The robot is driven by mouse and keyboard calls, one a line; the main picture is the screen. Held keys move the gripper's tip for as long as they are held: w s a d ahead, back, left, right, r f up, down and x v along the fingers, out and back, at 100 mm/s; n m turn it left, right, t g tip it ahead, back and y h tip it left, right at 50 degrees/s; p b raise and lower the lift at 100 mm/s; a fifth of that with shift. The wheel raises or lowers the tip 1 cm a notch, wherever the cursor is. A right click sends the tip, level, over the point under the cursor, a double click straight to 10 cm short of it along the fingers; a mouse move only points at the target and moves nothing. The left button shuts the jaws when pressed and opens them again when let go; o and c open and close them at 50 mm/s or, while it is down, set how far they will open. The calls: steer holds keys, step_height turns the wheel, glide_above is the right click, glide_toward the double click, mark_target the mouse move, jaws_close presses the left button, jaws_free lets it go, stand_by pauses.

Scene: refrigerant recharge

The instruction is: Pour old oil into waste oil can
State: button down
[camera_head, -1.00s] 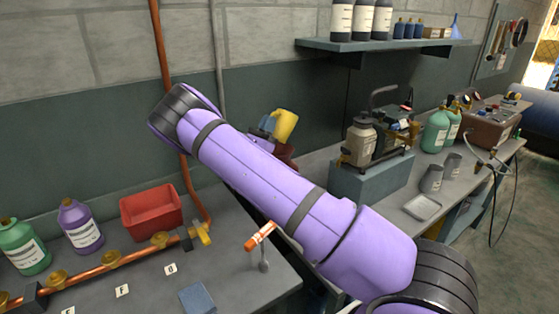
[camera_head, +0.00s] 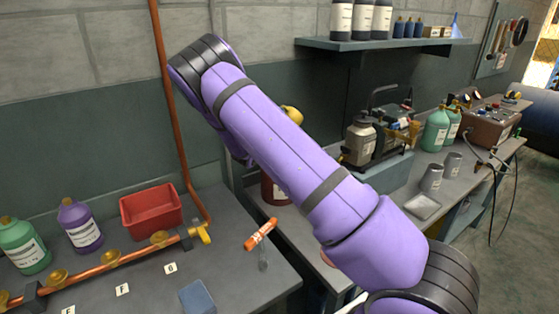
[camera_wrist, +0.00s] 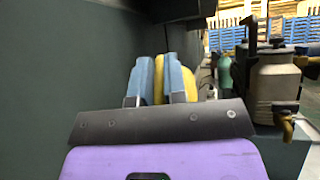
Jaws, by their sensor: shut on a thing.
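My gripper (camera_wrist: 160,80) shows in the wrist view, with two blue fingers shut on a yellow container (camera_wrist: 159,72). More yellow shows just right of the right finger. In the head view only a small rounded part of the yellow container (camera_head: 292,114) shows above my purple arm, and my gripper is hidden behind the arm. A dark red can (camera_head: 272,192), which looks like the waste oil can, stands below the arm by the wall, mostly covered by it. I cannot tell the container's tilt, or whether any oil is flowing.
A grey pump unit (camera_head: 362,142) stands on a block to the right; it also shows in the wrist view (camera_wrist: 270,85). A red bin (camera_head: 151,210), purple bottle (camera_head: 79,226) and copper pipe (camera_head: 110,258) are on the left bench. A shelf (camera_head: 385,44) hangs above.

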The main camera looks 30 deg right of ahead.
mark_target(293, 110)
steer(key=shift+w+d+r+y, duration=0.15)
steer(key=shift+w+d+y, duration=0.1)
steer(key=shift+d+y, duration=0.6)
steer(key=d+y, duration=0.1)
steer(key=d, duration=0.1)
steer(key=w+d+g+y, duration=0.1)
steer(key=y, duration=0.1)
steer(key=d+f+g+y+b, duration=0.1)
steer(key=d+y, duration=0.1)
steer(key=shift+w+d, duration=0.35)
steer(key=shift+w, duration=0.05)
steer(key=shift+w+d+f+y, duration=0.1)
steer(key=shift+d+f+y, duration=0.05)
steer(key=shift+d+y, duration=0.25)
steer(key=shift+w+d+f+y, duration=0.1)
steer(key=shift+d+y, duration=0.15)
steer(key=shift+y, duration=0.2)
steer(key=w+d+f+g+y+b, duration=0.4)
steer(key=d+f+g+y, duration=0.1)
steer(key=d+f+y, duration=0.8)
steer(key=shift+d+f+y, duration=0.25)
steer(key=shift+f+y, duration=0.8)
steer(key=shift+y, duration=0.05)
steer(key=shift+w, duration=0.1)
